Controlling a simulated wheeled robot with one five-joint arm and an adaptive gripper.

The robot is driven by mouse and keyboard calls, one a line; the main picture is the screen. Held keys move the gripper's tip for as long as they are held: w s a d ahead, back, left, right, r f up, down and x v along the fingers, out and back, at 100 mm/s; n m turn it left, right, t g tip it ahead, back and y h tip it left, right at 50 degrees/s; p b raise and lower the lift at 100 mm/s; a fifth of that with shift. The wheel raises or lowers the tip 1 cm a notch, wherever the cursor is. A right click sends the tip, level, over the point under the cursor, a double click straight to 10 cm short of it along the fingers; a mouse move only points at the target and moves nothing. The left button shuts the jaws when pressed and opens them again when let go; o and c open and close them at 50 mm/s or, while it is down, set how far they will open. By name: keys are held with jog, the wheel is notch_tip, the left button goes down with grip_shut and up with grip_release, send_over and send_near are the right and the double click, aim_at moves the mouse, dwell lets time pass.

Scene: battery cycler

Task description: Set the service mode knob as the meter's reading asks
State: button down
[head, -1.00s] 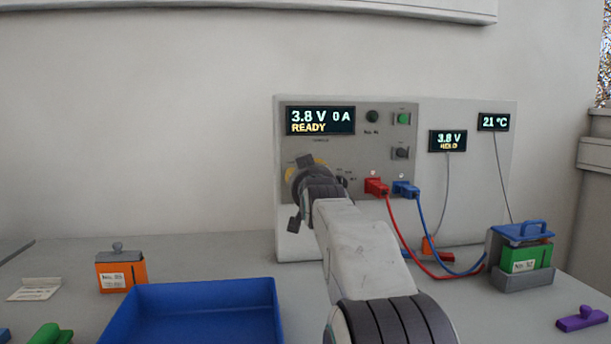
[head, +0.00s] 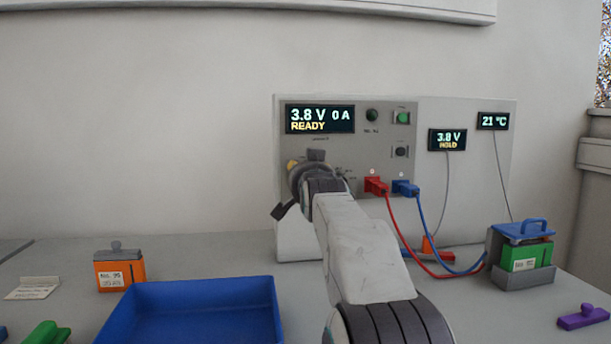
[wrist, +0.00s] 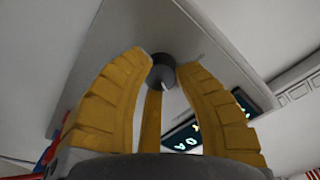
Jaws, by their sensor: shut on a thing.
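The service mode knob (wrist: 160,74) is a small grey round knob on the panel, seen in the wrist view. My gripper (wrist: 163,66) has its yellow fingers shut on it. In the head view my gripper (head: 297,170) is at the panel's lower left, and my wrist hides the knob, its pointer and most of its markings. The meter (head: 448,140) shows 3.8 V and HOLD. The cycler's larger display (head: 320,120) shows 3.8 V, 0 A and READY.
A red plug (head: 375,186) and a blue plug (head: 405,189) sit just right of my wrist, with cables running to a green battery (head: 526,257) in a grey holder. A blue tray (head: 255,290) and an orange battery (head: 120,274) stand on the bench at left.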

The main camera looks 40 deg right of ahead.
jog(key=shift+m, duration=1.5)
jog(key=shift+r, duration=0.1)
jog(key=c, duration=0.9)
grip_release()
jog(key=shift+w, duration=0.1)
jog(key=shift+v, duration=6.05)
jog(key=shift+a+r, duration=0.1)
